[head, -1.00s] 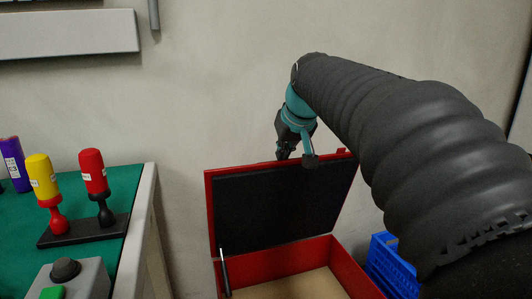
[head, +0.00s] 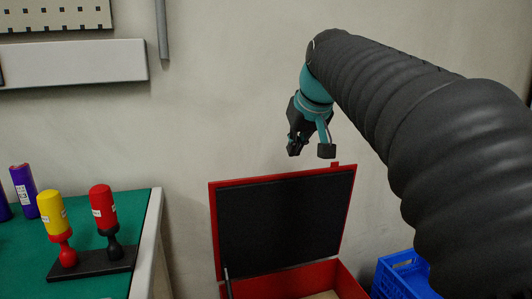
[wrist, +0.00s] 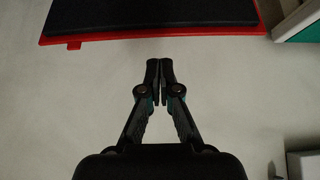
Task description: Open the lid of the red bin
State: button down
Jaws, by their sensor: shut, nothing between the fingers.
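The red bin (head: 296,285) stands against the wall at the bottom of the head view, its lower part cut off by the frame. Its lid (head: 280,222), with a red rim and a black inner face, stands raised, leaning back near the wall. My gripper (head: 294,150) is above the lid's top edge and apart from it. In the wrist view my gripper (wrist: 160,64) is shut and empty, its fingertips together. The lid's red edge (wrist: 160,38) crosses the top of that view, with a gap between it and the fingertips.
A green-topped workbench (head: 130,205) is at the left, with a yellow-handled tool (head: 52,213) and a red-handled tool (head: 103,208) in a black stand. A blue crate (head: 405,277) is right of the bin. The wall is close behind the bin.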

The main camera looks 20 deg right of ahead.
jog(key=s+f+m+g, duration=0.15)
jog(key=s+f, duration=0.25)
jog(key=f, duration=0.5)
jog(key=s+a+f+p, duration=0.25)
jog(key=s+f, duration=0.35)
jog(key=s, duration=0.4)
jog(key=s+a+f+p, duration=0.2)
jog(key=s+a+f, duration=0.1)
jog(key=s+f, duration=0.5)
notch_tip(320, 180, up, 24)
jog(key=n+b, duration=0.2)
send_over(230, 199)
jog(key=b+x, duration=0.2)
jog(key=x, duration=0.8)
jog(key=shift+s+d+m+g+b, duration=0.15)
jog(key=shift+s+m+g+b, duration=0.2)
jog(key=shift+s, duration=1.6)
